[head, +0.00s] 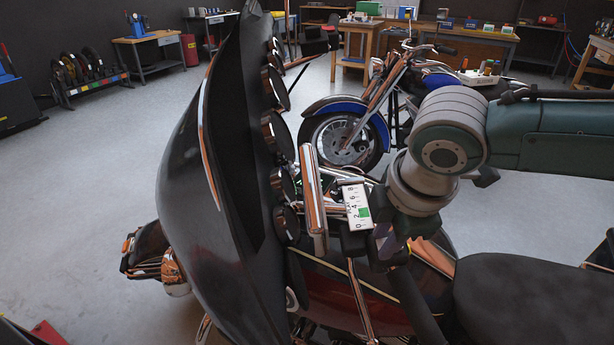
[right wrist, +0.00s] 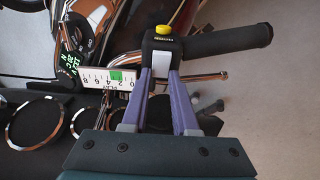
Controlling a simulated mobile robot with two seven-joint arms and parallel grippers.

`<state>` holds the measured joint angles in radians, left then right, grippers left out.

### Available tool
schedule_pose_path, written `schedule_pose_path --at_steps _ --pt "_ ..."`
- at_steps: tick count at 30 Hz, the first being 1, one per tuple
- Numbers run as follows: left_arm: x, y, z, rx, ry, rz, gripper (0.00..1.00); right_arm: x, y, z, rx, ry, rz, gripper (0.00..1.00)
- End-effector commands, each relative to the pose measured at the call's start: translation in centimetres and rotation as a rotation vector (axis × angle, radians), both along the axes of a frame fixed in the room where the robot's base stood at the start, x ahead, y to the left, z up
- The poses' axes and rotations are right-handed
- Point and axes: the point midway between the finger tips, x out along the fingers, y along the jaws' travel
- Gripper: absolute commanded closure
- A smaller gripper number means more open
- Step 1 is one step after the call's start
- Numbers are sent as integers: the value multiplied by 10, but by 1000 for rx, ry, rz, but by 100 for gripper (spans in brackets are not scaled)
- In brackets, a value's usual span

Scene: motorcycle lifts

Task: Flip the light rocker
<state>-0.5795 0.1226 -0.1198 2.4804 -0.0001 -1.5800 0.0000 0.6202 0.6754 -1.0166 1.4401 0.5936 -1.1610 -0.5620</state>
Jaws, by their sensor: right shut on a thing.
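A motorcycle stands below me, and its handlebar carries a black switch housing (right wrist: 160,46) with a yellow button (right wrist: 164,29) on top. A black grip (right wrist: 230,40) extends to the right of it in the right wrist view. My right gripper (right wrist: 161,73) has its two purple fingers against the near side of the housing, shut on it. In the head view the right gripper (head: 378,238) is mostly hidden behind my wrist and the bar parts. I cannot make out the light rocker clearly; the fingers may cover it. My left gripper is not in view.
A white scale card (head: 356,205) with a green mark sits beside the housing. The black fairing (head: 215,190) and round gauges (head: 284,183) rise left of it. The seat (head: 535,295) lies right. A blue motorcycle (head: 345,125) and workbenches (head: 465,40) stand behind.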

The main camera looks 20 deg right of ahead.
Motion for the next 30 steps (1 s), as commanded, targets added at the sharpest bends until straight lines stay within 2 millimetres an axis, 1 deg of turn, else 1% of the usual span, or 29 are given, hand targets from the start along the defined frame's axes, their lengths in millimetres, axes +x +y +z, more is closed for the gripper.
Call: schedule_pose_path --at_steps 1,5,6,14,17,21,25,30 --pt "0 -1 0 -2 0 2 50 0 0 0 0 1 0 84" --pt "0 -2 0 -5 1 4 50 0 0 0 0 1 0 99" --pt "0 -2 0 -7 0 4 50 0 0 0 0 1 0 100" --pt "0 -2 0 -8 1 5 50 0 0 0 0 1 0 100" --pt "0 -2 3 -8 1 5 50 -2 -2 1 21 -1 6 100" --pt "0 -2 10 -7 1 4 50 -4 -6 1 119 -28 41 100" --pt "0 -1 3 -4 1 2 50 -4 -8 -1 216 -58 78 100" --pt "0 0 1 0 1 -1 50 -4 -8 1 266 -77 98 100"
